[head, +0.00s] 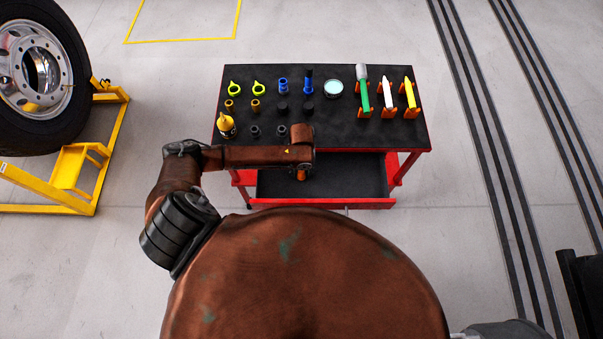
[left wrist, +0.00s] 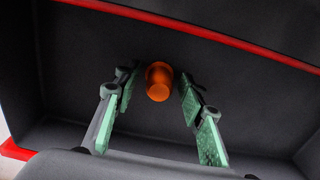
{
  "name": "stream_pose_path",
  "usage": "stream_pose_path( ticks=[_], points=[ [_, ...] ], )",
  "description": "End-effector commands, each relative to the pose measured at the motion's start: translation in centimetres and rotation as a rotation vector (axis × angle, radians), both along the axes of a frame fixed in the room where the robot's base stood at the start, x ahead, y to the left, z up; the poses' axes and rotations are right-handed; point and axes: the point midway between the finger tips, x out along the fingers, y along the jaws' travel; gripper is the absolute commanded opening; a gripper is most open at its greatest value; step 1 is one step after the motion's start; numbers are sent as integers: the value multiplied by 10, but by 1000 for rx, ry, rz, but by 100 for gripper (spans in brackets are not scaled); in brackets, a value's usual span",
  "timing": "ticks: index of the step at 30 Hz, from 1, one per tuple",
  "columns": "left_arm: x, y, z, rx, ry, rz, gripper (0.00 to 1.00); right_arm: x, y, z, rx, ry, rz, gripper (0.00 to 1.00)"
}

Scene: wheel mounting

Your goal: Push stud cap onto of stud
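A small orange cap-like piece (left wrist: 158,82) is in the open drawer (left wrist: 90,60) of the red cart. My left gripper (left wrist: 157,102) is open, its green-padded fingers on either side of the orange piece with a gap to each; nothing is gripped. In the head view an orange bit (head: 301,175) shows just below the end of my left arm, over the drawer; the fingers are hidden there under the arm. The wheel (head: 40,70) is on a yellow stand at the left; single studs are too small to make out. My right gripper is not in view.
The yellow stand (head: 75,170) stands at the left. Grey floor is clear between stand and cart.

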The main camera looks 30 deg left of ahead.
Motion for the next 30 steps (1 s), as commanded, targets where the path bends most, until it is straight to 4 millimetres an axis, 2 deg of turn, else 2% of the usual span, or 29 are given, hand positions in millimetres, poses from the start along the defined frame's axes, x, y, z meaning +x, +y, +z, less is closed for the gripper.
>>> stream_pose_path(
  ticks=[11, 19, 23, 28, 30],
  points=[
    [0, 0, 0, 0, 0, 1, 11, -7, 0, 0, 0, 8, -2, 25],
    [0, 0, 1, 0, 0, 1, 10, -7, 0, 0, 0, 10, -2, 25],
    [0, 0, 8, -1, -1, 0, 10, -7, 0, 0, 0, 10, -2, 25],
    [1, 1, 31, 0, -4, 0, 10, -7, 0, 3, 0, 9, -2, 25],
    [-7, -4, 42, -2, 0, -2, 10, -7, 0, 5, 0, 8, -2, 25]
  ],
)
